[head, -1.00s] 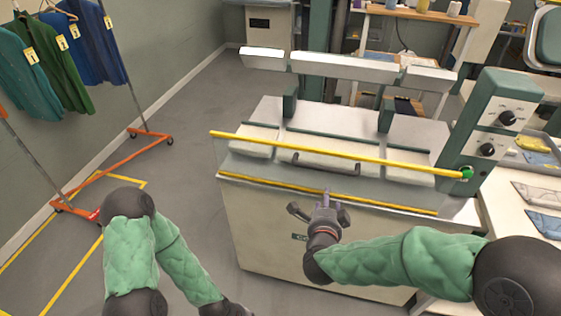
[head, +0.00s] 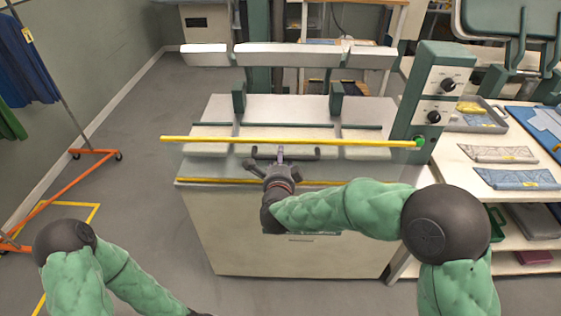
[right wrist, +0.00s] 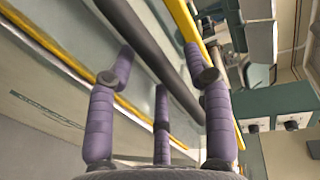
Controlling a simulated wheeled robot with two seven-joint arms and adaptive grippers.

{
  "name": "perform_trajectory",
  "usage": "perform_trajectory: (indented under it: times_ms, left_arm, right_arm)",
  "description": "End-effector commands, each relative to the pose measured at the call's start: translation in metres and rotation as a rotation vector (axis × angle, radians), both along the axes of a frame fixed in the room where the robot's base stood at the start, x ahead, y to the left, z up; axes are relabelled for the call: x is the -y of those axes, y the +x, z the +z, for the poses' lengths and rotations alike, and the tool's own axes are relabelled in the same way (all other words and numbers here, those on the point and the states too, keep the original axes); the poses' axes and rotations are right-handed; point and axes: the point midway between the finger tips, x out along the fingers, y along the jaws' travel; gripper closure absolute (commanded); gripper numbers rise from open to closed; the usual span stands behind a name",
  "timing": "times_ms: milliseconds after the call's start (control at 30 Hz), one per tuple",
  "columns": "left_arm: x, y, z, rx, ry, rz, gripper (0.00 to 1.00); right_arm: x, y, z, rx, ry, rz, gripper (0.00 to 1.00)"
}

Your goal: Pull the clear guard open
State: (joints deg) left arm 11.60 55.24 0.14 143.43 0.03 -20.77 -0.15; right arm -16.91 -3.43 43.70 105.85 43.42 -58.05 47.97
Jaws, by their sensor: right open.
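The clear guard (head: 215,162) is a see-through panel on the front of the pale press, with a yellow bar (head: 230,140) along its top and a yellow strip lower down. A dark bar handle (head: 308,153) sits at its middle, just below the yellow bar. My right gripper (head: 281,158) is at this handle. In the right wrist view my right gripper (right wrist: 158,60) has its purple fingers spread, with the dark handle (right wrist: 150,45) running diagonally between them; I cannot tell whether they touch. My left arm hangs at the bottom left, its gripper out of frame.
A control post (head: 430,95) with knobs stands at the press's right end. A white table (head: 460,160) with folded packets is on the right. An orange garment rail (head: 60,185) stands at the left. The floor between rail and press is clear.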

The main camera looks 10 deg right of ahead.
Motion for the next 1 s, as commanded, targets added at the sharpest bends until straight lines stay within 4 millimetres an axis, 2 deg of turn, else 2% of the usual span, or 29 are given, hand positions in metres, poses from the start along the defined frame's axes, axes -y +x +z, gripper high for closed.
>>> perform_trajectory:
  times_ms: [133, 433, 467, 633, 867, 1000]
  left_arm:
    - [0.000, 0.000, -0.003, 0.000, 0.000, 0.000, 0.60]
    - [0.000, 0.000, -0.002, 0.000, 0.000, 0.000, 0.60]
    - [0.000, 0.000, -0.002, 0.000, 0.000, 0.000, 0.60]
    - [0.000, 0.000, -0.002, 0.001, 0.000, 0.000, 0.60]
    - [0.000, 0.000, -0.002, 0.001, 0.000, 0.000, 0.60]
    - [0.000, 0.000, -0.003, 0.001, 0.000, 0.000, 0.60]
  right_arm:
    - [0.003, 0.009, -0.003, -0.001, 0.000, 0.000, 0.49]
    - [0.003, 0.011, -0.003, -0.001, -0.001, 0.000, 0.49]
    - [0.003, 0.011, -0.003, -0.001, 0.000, 0.000, 0.52]
    - [0.003, 0.011, -0.003, -0.001, 0.000, 0.000, 1.00]
    - [0.002, 0.011, -0.003, -0.001, 0.000, 0.001, 1.00]
    - [-0.007, 0.011, -0.004, -0.001, 0.000, 0.003, 1.00]
